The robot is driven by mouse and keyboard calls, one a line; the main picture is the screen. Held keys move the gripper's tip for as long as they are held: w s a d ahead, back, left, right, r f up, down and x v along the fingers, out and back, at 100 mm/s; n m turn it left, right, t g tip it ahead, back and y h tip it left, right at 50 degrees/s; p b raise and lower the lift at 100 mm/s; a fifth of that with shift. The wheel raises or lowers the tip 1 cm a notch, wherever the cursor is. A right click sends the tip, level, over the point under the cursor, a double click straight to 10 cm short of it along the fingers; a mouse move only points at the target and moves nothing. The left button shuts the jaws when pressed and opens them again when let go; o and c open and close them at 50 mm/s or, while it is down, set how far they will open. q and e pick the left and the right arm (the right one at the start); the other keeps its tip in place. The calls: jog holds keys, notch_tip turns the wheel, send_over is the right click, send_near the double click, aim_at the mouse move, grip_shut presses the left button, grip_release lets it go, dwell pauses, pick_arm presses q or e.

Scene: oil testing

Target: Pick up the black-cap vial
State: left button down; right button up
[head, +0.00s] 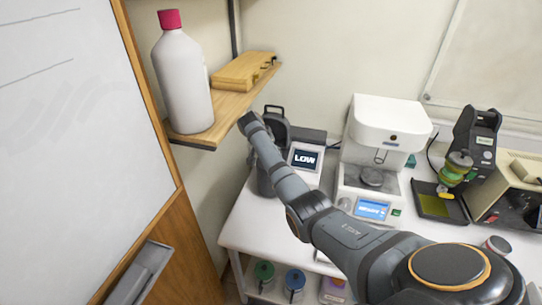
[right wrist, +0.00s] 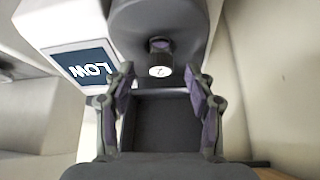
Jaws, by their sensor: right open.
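No vial with a clearly black cap can be made out. In the right wrist view, my right gripper (right wrist: 159,70) is open, with nothing gripped. A short dark piece with a pale, marked round end (right wrist: 159,71) shows between its fingertips, below a dark grey rounded body (right wrist: 160,20); I cannot tell whether it is the vial. In the head view, my right arm reaches left across the bench to the device with the "LOW" screen (head: 305,158), which also shows in the wrist view (right wrist: 84,66). My fingers are not clear there. My left gripper is not in view.
A wooden shelf (head: 215,125) holds a white bottle with a red cap (head: 182,75) and a yellow case (head: 243,72). A white instrument (head: 385,120) stands right of the device. A small jar (head: 497,245) sits near my arm. Several lidded jars stand below the bench.

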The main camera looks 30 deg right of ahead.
jog(key=shift+w+d+f, duration=0.15)
jog(key=shift+d+f, duration=0.2)
jog(key=shift+f, duration=0.25)
jog(key=shift+a+r, duration=0.1)
jog(key=shift+a, duration=0.05)
jog(key=c, duration=1.1)
jog(key=shift+r+b, duration=0.2)
jog(key=shift+b, duration=0.25)
jog(key=shift+c, duration=0.2)
notch_tip(320, 180, up, 2)
jog(key=shift+r+b, duration=0.1)
jog(key=shift+b, duration=1.1)
jog(key=s+a+r+p, duration=0.3)
jog(key=s+a+r, duration=0.5)
jog(key=s+r, duration=0.2)
jog(key=shift+s+a+r, duration=0.15)
jog(key=shift+s+a, duration=0.2)
jog(key=shift+s, duration=0.15)
